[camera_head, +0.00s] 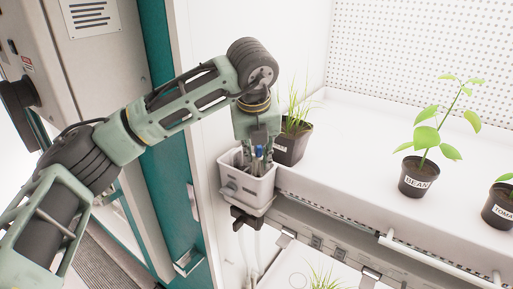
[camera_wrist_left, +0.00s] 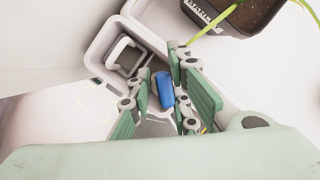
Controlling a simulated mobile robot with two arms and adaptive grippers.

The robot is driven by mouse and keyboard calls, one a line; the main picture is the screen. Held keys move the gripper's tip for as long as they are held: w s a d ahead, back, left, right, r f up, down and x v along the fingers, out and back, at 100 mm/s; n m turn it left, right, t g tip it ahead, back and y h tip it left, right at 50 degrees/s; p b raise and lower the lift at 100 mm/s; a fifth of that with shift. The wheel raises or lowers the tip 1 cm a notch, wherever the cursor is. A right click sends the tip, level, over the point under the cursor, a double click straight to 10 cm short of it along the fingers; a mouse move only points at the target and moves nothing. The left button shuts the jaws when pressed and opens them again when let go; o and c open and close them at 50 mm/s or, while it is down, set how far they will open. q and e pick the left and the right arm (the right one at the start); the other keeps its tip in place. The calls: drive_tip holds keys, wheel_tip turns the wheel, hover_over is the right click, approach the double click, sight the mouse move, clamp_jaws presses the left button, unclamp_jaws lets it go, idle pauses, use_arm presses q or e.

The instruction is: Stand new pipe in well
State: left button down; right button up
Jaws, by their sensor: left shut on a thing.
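My left gripper (camera_head: 257,166) points down over the white box (camera_head: 232,182) at the shelf's front left corner. It is shut on the pipe, whose blue part (camera_head: 259,150) shows between the fingers. In the left wrist view the blue part (camera_wrist_left: 165,90) lies between the finger pads. The pipe's lower end is hidden, so I cannot tell if it touches the box floor. The white box (camera_wrist_left: 97,50) there holds a smaller square, light-rimmed opening (camera_wrist_left: 125,42) with a grey inside, beside the pipe. My right gripper is not in view.
A dark pot with grass (camera_head: 290,147) stands right beside the box; a dark pot (camera_wrist_left: 262,15) is close in the wrist view. A bean pot (camera_head: 417,180) and a tomato pot (camera_head: 500,208) stand further right. A teal door frame (camera_head: 170,170) is left. The middle shelf (camera_head: 345,150) is clear.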

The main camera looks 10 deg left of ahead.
use_arm(q)
drive_tip(key=shift+f, duration=0.1)
drive_tip(key=c, duration=1.9)
unclamp_jaws()
drive_tip(key=shift+s, duration=0.1)
drive_tip(key=shift+o, duration=1.4)
drive_tip(key=shift+r, duration=0.25)
drive_tip(key=shift+r+b, duration=0.25)
drive_tip(key=shift+b, duration=0.05)
drive_tip(key=b+v, duration=0.2)
drive_tip(key=v, duration=0.9)
drive_tip(key=shift+r+b, duration=0.15)
drive_tip(key=shift+b, duration=0.2)
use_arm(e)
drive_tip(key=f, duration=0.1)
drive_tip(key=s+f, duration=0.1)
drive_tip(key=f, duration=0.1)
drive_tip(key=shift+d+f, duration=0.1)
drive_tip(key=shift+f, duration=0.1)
